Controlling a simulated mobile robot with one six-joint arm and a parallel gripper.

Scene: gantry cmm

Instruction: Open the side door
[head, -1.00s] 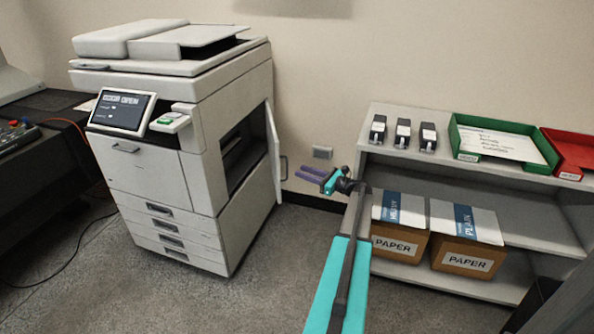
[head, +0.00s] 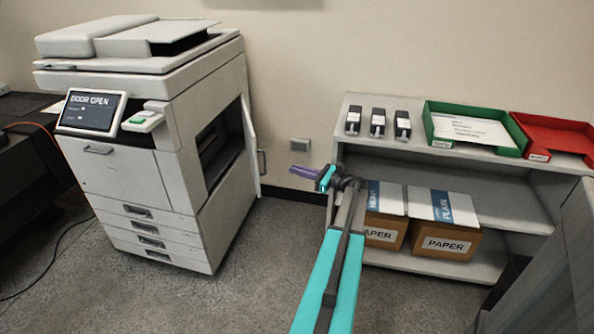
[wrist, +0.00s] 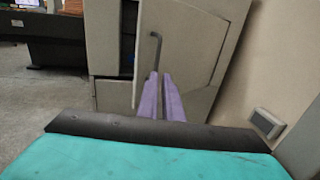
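The printer (head: 150,130) stands at the left in the head view, and its screen (head: 90,111) reads "DOOR OPEN". Its side door (head: 249,150) stands swung out from the right side, showing a dark opening (head: 219,140). The door handle (head: 262,162) is a thin bar on the door's outer face. In the wrist view the door (wrist: 195,45) is straight ahead, with its dark handle (wrist: 154,52) just beyond my fingertips. My gripper (head: 296,172) is to the right of the door, apart from the handle. Its purple fingers (wrist: 161,76) are a little apart and hold nothing.
A shelf (head: 500,160) at the right bears several black cartridges (head: 377,123), a green tray (head: 430,128) and a red tray (head: 530,145). Paper boxes (head: 447,240) sit on the lower shelf. A wall outlet (head: 300,144) is behind. The floor (head: 250,270) between printer and shelf is clear.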

